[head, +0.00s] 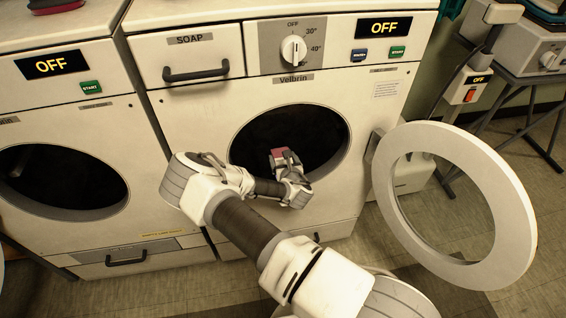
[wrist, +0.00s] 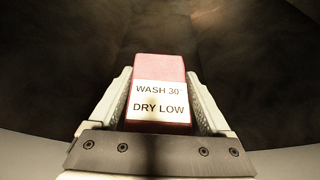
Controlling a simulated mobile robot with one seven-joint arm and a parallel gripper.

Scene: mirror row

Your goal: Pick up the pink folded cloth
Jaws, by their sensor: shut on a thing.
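The pink folded cloth (wrist: 158,68) sits between my gripper's two fingers in the wrist view. It is a neat block with a white label reading "WASH 30° DRY LOW". My gripper (wrist: 160,95) is shut on it, with a finger along each side. In the head view the cloth (head: 279,153) shows as a small pinkish patch at the tip of my gripper (head: 284,156), in front of the dark round opening of the middle washer. How far inside the opening it is, I cannot tell. The cloth's underside is hidden.
The middle washer (head: 190,110) has its round door (head: 515,215) swung open to the right. Its display reads OFF. Another washer (head: 95,215) stands at the left, also OFF. An ironing-type machine on a metal stand (head: 540,55) is at the far right. Tiled floor lies below.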

